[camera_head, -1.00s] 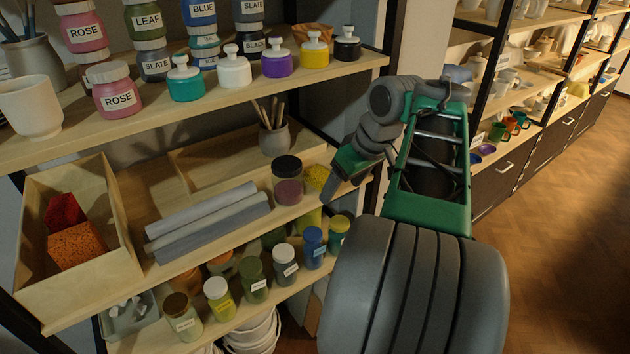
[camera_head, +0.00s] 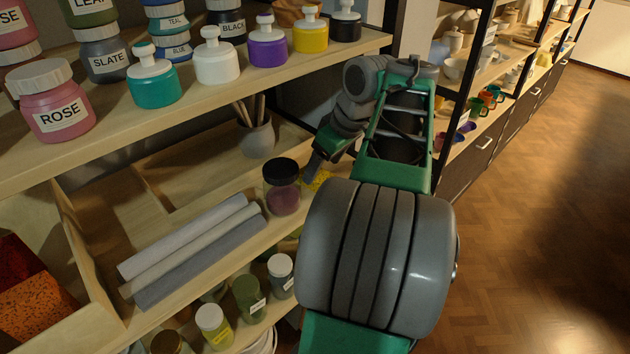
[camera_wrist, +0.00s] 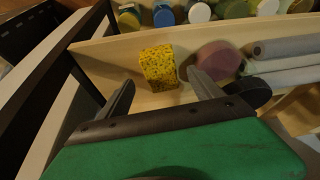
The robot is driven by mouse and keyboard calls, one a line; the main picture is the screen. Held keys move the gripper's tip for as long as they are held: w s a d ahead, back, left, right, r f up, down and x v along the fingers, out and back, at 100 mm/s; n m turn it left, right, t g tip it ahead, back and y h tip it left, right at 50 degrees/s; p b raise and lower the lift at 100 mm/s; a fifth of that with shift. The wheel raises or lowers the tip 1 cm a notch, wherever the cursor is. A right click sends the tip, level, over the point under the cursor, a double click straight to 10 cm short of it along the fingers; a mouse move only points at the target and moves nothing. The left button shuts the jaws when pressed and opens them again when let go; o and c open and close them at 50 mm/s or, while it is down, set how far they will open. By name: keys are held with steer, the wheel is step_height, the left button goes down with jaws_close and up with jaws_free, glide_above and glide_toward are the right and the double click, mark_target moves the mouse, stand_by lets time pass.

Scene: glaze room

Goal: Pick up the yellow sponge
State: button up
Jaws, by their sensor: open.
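The yellow sponge (camera_wrist: 159,67) is speckled with dark spots and stands on the wooden shelf in the wrist view. In the head view only a small part of the sponge (camera_head: 319,181) shows; my gripper and arm hide the rest. My gripper (camera_wrist: 158,84) is open and empty. In the wrist view its two fingers are spread apart, with the sponge just beyond and between their tips. I cannot tell whether a finger touches it.
A dark-lidded jar (camera_head: 282,188) stands close beside the sponge. Rolled grey sheets (camera_head: 193,243) and a brush pot (camera_head: 256,139) share the shelf. Bottles such as the purple one (camera_head: 267,45) line the shelf above. Open floor (camera_head: 540,220) lies at right.

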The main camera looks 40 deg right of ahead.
steer(key=x, duration=0.3)
steer(key=shift+w+a+f+b, duration=0.15)
steer(key=shift+w+f+b, duration=0.1)
steer(key=shift+b, duration=0.1)
steer(key=shift+s, duration=0.1)
steer(key=c, duration=1.4)
steer(key=shift+r, duration=0.2)
step_height(320, 180, up, 4)
steer(key=shift+f+p, duration=0.1)
steer(key=shift+p, duration=0.8)
steer(key=s+d, duration=0.2)
steer(key=s, duration=1.6)
steer(key=shift+d+f, duration=0.3)
